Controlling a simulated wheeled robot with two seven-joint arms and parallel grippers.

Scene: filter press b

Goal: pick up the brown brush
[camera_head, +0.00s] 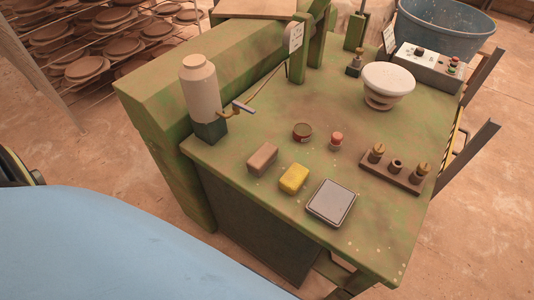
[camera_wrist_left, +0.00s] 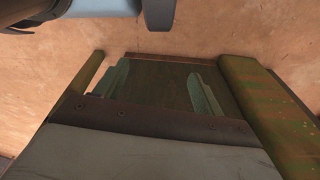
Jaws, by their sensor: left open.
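A small brown block with rounded edges, which I take to be the brown brush (camera_head: 263,158), lies on the green worktop (camera_head: 245,203). It is near the front left edge, left of a yellow block (camera_head: 293,179); no bristles can be made out. My left gripper (camera_wrist_left: 158,72) shows in the left wrist view as two teal fingers set apart, with nothing seen held between them. A dark panel lies beyond it, and the brush is not in that view. Neither gripper shows in the head view.
A grey flat box (camera_head: 331,203), a round brown tin (camera_head: 302,131), a small red-topped item (camera_head: 336,140) and a rack of brass-topped parts (camera_head: 390,172) stand around. A pale bottle (camera_head: 201,88) rises at the left edge. A white bowl (camera_head: 388,80) stands further back.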

